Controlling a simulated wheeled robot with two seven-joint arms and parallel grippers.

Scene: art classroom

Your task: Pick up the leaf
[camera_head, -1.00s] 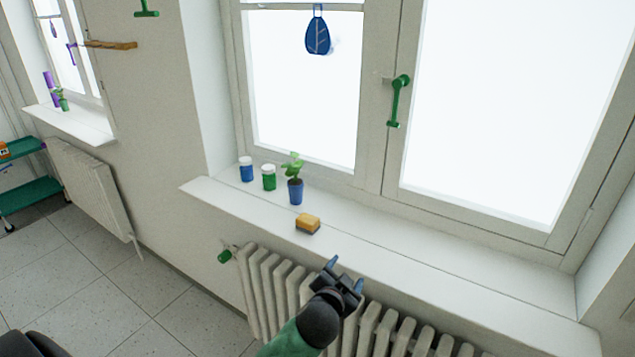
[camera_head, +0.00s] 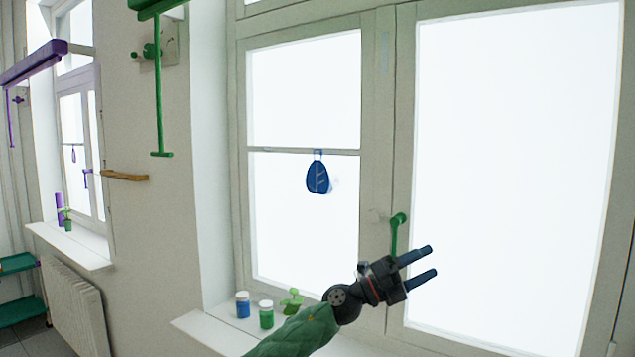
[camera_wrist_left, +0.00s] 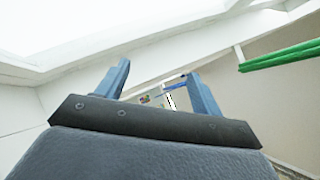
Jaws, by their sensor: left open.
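The blue leaf (camera_head: 317,178) with pale veins hangs by a loop from a thin horizontal bar across the left window pane in the head view. My left gripper (camera_head: 433,262) is open and empty, lower and to the right of the leaf, in front of the right window frame. Its fingers point right, away from the leaf. In the left wrist view the two blue fingers (camera_wrist_left: 160,82) are spread with nothing between them, and I cannot make out the leaf there. My right gripper is not in view.
A green window handle (camera_head: 397,232) is just behind my left gripper. A blue jar (camera_head: 243,304), a green jar (camera_head: 266,314) and a plant (camera_head: 291,301) stand on the sill (camera_head: 200,330). A green rod (camera_head: 160,90) hangs at upper left. The space before the leaf is clear.

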